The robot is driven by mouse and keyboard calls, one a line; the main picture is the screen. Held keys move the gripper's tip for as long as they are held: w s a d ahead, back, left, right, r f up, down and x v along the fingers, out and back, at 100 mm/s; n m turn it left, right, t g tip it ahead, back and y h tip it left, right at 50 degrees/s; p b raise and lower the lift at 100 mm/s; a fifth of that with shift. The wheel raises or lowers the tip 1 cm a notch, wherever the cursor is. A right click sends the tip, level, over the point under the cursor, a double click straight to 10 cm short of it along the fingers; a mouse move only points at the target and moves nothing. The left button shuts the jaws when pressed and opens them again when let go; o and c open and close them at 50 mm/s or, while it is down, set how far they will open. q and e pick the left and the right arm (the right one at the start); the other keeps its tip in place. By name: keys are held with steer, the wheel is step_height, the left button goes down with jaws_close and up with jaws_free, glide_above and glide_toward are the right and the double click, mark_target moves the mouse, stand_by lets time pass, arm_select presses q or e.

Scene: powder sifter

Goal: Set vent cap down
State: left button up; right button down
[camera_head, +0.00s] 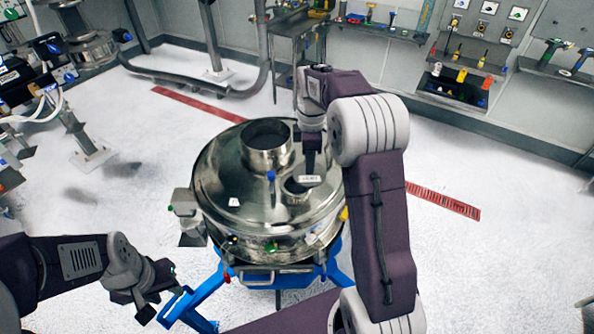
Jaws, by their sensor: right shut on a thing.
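The round steel sifter (230,185) stands in the middle on a blue frame. Its lid has a wide raised port (268,145) at the back and a smaller round port (296,196) at the right. My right gripper (309,165) reaches down over this smaller port and is shut on the vent cap (309,180), a small grey piece with a pale label. The cap is at or just above the port; I cannot tell whether they touch. Part of it is hidden by the gripper. My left gripper (160,292) is open and empty at the lower left, apart from the sifter.
A blue knob (271,176) stands on the lid near the smaller port. Clamps with coloured knobs ring the sifter's rim. Blue frame legs (200,295) spread below, near my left gripper. Shelves with tools (460,85) line the back wall. White floor lies open around.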

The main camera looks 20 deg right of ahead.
steer(key=s+d+r+b, duration=0.1)
steer(key=s+d+r, duration=0.3)
steer(key=s, duration=0.2)
steer(key=shift+d+r+b, duration=0.15)
steer(key=shift+r+b, duration=0.05)
steer(key=shift+b, duration=0.15)
